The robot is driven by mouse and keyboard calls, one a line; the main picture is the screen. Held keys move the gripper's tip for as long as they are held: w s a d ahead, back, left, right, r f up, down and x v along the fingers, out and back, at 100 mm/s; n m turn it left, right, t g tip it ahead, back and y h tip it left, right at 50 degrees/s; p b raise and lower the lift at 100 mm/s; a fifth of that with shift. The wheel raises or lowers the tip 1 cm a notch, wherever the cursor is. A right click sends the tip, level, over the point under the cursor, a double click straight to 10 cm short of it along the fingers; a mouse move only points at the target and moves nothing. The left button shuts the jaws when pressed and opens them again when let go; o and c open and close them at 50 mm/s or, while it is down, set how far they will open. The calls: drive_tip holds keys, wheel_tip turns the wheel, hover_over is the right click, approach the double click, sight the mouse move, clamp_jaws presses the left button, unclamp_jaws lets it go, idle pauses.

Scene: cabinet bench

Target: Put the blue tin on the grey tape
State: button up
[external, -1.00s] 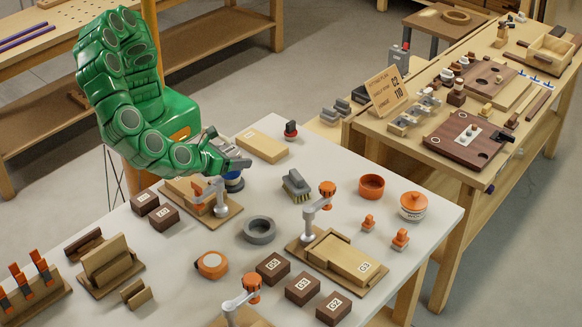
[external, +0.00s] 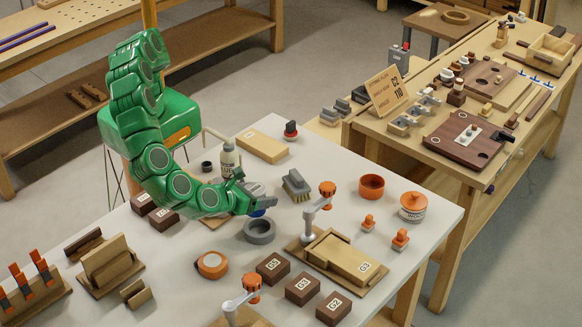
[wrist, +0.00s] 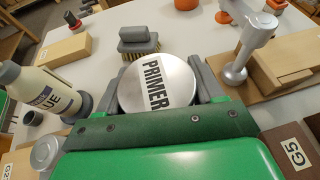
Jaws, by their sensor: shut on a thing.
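The blue tin (external: 258,212) is held in my gripper (external: 262,203), with only a little of its blue side showing in the external view. In the wrist view its silver lid (wrist: 158,85), marked PRIMER, sits between the two grey fingers (wrist: 160,84). The grey tape (external: 259,237) is a ring lying flat on the white table. The tin shows at the tape's far edge in the external view; I cannot tell the height between them. The tape is hidden in the wrist view.
A glue bottle (external: 228,160) stands left behind my gripper. A brush (external: 296,186) and a clamp fixture (external: 313,212) lie to the right. An orange tape measure (external: 211,265) and dark block G5 (external: 273,268) are in front. Bare table lies between them.

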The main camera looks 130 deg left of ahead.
sight(264, 211)
drive_tip(key=shift+w+d+f, duration=0.1)
drive_tip(key=shift+w+f, duration=0.55)
drive_tip(key=shift+f, duration=1.6)
drive_tip(key=shift+f, duration=0.1)
drive_tip(key=o, duration=1.2)
